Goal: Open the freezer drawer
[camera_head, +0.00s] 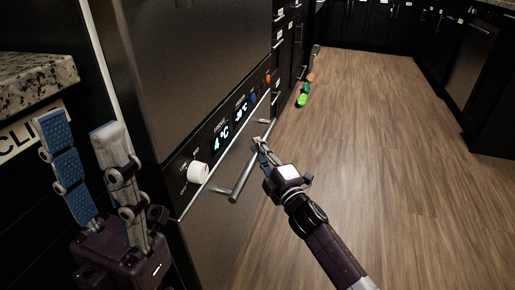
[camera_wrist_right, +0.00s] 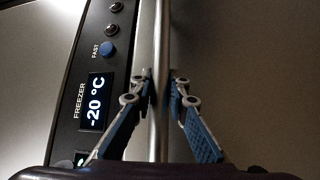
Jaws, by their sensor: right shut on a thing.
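The freezer drawer (camera_head: 215,225) is the brushed-metal front below the control panel (camera_head: 222,135) of a tall fridge. A silver bar handle (camera_head: 241,180) runs along the drawer front; it also shows upright in the right wrist view (camera_wrist_right: 161,45). My right gripper (camera_head: 262,145) is shut on the handle, near its far end. In the right wrist view its fingers (camera_wrist_right: 163,78) lie on either side of the bar. My left gripper (camera_head: 78,130) is open and empty, left of the fridge front. I cannot tell whether the drawer stands slightly out.
The panel carries lit displays, one reading -20 °C (camera_wrist_right: 96,102), and a white round piece (camera_head: 197,172). A granite counter (camera_head: 35,80) is at the left. Small green and orange items (camera_head: 302,100) lie beyond the fridge. The wooden floor (camera_head: 400,150) at right is clear.

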